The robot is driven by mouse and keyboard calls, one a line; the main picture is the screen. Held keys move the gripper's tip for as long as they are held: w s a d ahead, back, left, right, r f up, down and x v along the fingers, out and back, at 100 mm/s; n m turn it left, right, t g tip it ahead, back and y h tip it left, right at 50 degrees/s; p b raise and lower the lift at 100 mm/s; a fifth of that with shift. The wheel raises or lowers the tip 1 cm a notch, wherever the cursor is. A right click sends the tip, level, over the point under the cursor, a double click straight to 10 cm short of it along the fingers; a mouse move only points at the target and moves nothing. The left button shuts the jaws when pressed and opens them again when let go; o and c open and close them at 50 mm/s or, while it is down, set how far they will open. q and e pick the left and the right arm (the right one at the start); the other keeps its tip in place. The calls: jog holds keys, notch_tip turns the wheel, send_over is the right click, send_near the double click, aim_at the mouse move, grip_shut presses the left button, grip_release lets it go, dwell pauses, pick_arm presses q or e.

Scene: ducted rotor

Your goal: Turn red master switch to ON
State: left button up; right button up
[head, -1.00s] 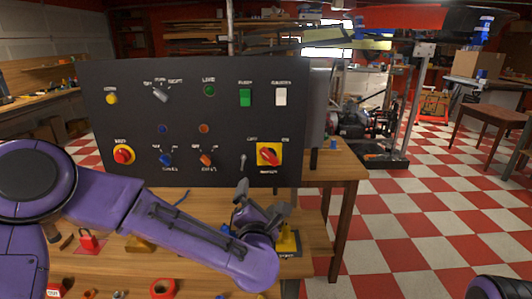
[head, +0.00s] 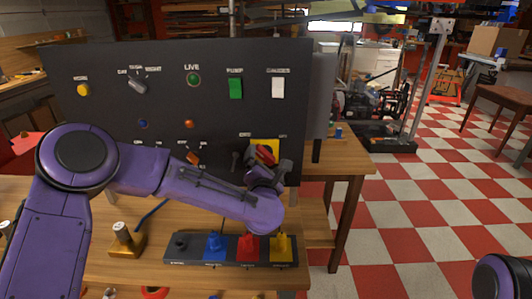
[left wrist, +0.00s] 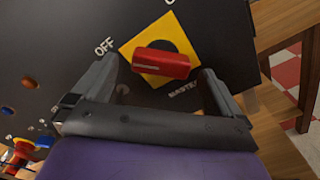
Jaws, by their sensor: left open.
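The red master switch (head: 266,155) is a red handle on a yellow square plate at the panel's lower right, partly hidden by my left gripper in the head view. In the left wrist view, the red handle (left wrist: 162,64) lies across the yellow plate (left wrist: 150,82), its white-marked end toward the OFF label (left wrist: 105,46). My left gripper (head: 268,168) is open in front of the switch. In the left wrist view its fingers stand on either side of the handle, with gaps; contact is not visible. The ON label is outside the wrist view. My right gripper is not in view.
The dark panel (head: 110,65) carries a green PUMP switch (head: 235,88), a white switch (head: 278,88), knobs and lamps. A small toggle (head: 235,160) sits just left of the master switch. Below, a dark tray (head: 190,253) holds blue, red and yellow pieces on the wooden table.

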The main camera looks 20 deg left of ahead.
aim_at(264, 155)
pick_arm(q)
jog(key=x, duration=0.3)
jog(key=shift+s+d, duration=0.1)
jog(key=shift+s, duration=0.05)
jog(key=c, duration=1)
